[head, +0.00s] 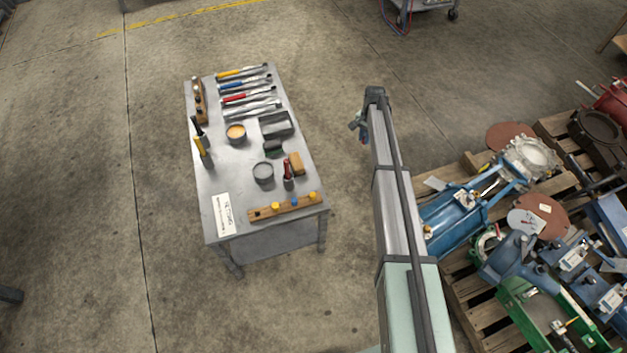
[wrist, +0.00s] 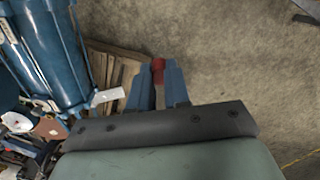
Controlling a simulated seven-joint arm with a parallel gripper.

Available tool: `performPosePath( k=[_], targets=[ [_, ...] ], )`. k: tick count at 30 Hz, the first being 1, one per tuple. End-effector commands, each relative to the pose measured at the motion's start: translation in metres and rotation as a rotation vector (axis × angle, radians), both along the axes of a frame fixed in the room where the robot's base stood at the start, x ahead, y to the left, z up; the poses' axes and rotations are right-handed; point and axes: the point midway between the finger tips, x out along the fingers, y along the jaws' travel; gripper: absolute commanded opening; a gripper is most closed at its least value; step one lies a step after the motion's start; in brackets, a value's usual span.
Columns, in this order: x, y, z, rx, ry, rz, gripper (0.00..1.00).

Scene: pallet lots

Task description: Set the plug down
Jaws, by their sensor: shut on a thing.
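My gripper (wrist: 158,88) is shut on a red plug (wrist: 158,66) in the wrist view. The plug's red end shows between the two blue-grey fingers, and the rest of it is hidden by them. Below the held plug are bare concrete floor and the edge of a wooden pallet (wrist: 112,68). In the head view my gripper (head: 358,125) is at the far end of my outstretched arm, to the right of the grey work table (head: 232,180). The plug cannot be made out there.
The table holds wrenches, a tan-filled tin (head: 236,131), an empty grey tin (head: 263,172), a dark tray (head: 276,124) and a wooden rack (head: 285,207). Pallets at the right carry blue and green valves (head: 455,218). Floor between table and pallets is clear.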

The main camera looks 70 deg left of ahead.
Motion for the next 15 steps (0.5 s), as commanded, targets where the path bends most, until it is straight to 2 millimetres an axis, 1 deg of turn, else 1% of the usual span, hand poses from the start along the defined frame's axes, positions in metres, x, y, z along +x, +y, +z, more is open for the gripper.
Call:
performPosePath(
  k=[1,2,3,5,6,8,9,11,12,15],
  targets=[
    [-0.026,0.002,0.008,0.002,-0.001,0.027,0.00],
    [-0.038,0.003,0.011,0.002,-0.002,0.039,0.00],
    [-0.055,0.005,0.016,0.003,-0.002,0.058,0.00],
    [-0.081,0.006,0.023,0.004,-0.002,0.085,0.00],
    [-0.097,0.006,0.028,0.004,-0.003,0.102,0.00],
    [-0.122,0.005,0.036,0.006,-0.004,0.128,0.00],
    [-0.138,0.003,0.041,0.006,-0.005,0.146,0.00],
    [-0.160,-0.001,0.049,0.006,-0.005,0.169,0.00],
    [-0.175,-0.004,0.054,0.007,-0.006,0.185,0.00],
    [-0.205,-0.014,0.066,0.009,-0.007,0.217,0.00]
  ],
)
